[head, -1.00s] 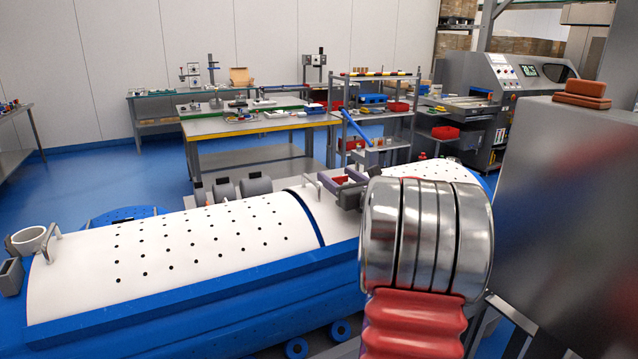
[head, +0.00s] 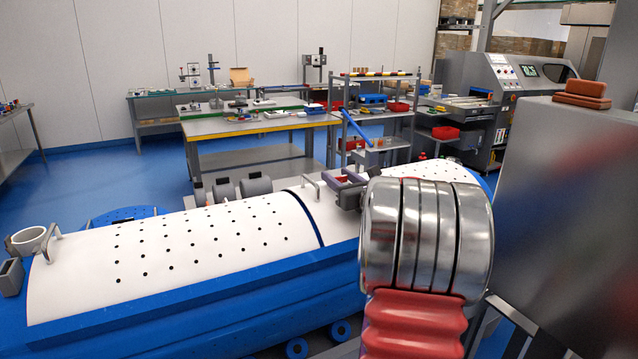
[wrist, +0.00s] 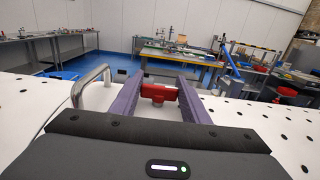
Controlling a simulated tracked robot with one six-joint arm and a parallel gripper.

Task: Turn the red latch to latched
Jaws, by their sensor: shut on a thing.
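In the head view my gripper (head: 347,180) is at the middle of the lid, partly hidden behind my arm. Only a bit of red shows between the fingers there. I cannot tell the latch's exact angle.
A metal handle (wrist: 92,86) stands on the lid just left of my gripper. The white drum (head: 200,250) rests in a blue frame. A grey cabinet (head: 570,200) stands close at right. A workbench (head: 260,130) and a shelf (head: 378,115) stand behind.

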